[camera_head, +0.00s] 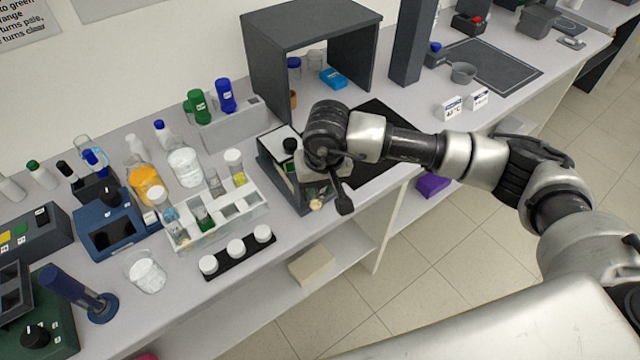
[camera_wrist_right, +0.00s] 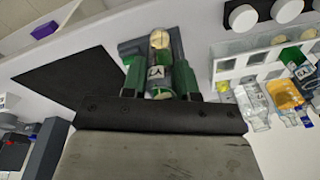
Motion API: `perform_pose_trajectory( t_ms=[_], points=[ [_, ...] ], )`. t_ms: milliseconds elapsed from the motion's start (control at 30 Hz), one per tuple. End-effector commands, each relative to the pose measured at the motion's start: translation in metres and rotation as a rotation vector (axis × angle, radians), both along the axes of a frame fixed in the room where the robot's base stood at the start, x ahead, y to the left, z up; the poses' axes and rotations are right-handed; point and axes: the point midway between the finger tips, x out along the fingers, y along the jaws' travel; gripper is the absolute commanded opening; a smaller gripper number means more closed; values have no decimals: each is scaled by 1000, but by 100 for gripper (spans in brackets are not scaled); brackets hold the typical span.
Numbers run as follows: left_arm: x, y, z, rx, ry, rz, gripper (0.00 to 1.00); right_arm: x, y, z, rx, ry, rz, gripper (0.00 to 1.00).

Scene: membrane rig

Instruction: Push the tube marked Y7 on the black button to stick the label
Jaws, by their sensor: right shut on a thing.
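My right gripper (camera_head: 322,192) is over the front of a dark grey device with a pale top (camera_head: 281,142). In the right wrist view its green fingers (camera_wrist_right: 160,80) are shut on a tube with a white label reading Y7 (camera_wrist_right: 155,73). The tube's rounded cream end (camera_wrist_right: 160,39) points away from the wrist. In the head view this cream end (camera_head: 316,204) shows just below the gripper, and the wrist hides most of the tube. A round black knob (camera_head: 290,145) shows on the device, beside my wrist. I cannot tell whether the tube touches the device. My left gripper is not in view.
Left of the device stands a white rack (camera_head: 258,208) with several tubes and jars. A black strip with white caps (camera_head: 237,248) lies in front of it. A dark open shelf (camera_head: 312,20) stands behind. A black mat (camera_head: 392,125) lies bare to the right.

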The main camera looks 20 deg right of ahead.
Motion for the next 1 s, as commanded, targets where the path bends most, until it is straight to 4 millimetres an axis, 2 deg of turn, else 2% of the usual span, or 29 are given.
perform_pose_trajectory(
  t_ms=[567,1000],
  points=[
    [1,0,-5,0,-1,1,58,5,2,1,0,-1,-1,2],
    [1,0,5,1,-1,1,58,-14,-6,28,-1,-2,0,2]
  ],
)
